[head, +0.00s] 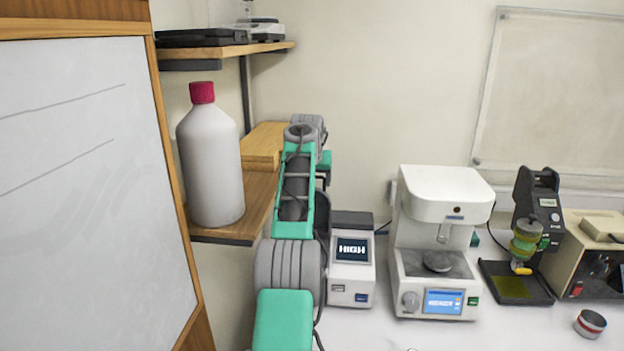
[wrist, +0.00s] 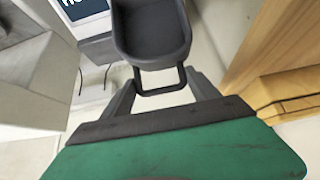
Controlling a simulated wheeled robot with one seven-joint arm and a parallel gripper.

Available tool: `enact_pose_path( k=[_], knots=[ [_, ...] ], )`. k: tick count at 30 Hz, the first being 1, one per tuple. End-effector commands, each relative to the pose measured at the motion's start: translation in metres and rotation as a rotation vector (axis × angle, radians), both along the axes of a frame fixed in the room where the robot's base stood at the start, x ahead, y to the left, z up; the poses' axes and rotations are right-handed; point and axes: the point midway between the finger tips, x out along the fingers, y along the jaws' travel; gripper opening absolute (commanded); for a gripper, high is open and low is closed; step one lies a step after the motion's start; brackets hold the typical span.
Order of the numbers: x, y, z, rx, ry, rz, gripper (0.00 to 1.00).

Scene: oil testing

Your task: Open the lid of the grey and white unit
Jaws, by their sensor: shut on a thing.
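The grey and white unit (head: 351,275) stands on the bench right of my arm, with a dark top and a screen reading "HIGH". A corner of its screen shows in the wrist view (wrist: 85,8). Its dark lid (wrist: 152,35) is a hollow, trough-like piece with a loop handle (wrist: 160,90). In the head view a dark curved part of the lid (head: 322,215) stands up at the unit's left side, partly behind my arm. My gripper (wrist: 160,84) is shut on the loop handle. My arm hides the fingertips in the head view.
A wooden shelf (head: 245,205) with a white red-capped bottle (head: 212,160) and a wooden box (head: 262,146) lies close left of my arm. A white tester (head: 440,215) stands right of the unit. A small round tin (head: 590,323) sits at far right.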

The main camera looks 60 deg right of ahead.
Motion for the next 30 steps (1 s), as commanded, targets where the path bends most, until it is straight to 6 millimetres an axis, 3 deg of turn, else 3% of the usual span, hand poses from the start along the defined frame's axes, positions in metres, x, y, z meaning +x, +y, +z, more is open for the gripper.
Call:
enact_pose_path(
  k=[1,16,17,21,30],
  knots=[
    [-0.0019,-0.0031,0.0074,-0.012,-0.004,-0.004,0.0],
    [-0.0006,-0.0032,0.0096,-0.012,-0.005,-0.003,0.0],
    [-0.0006,-0.0031,0.0097,-0.011,-0.005,-0.003,0.7],
    [0.0003,-0.0025,0.0075,-0.007,-0.004,-0.002,0.79],
    [0.0036,-0.0007,0.0034,0.001,0.0,0.004,0.79]
  ],
)
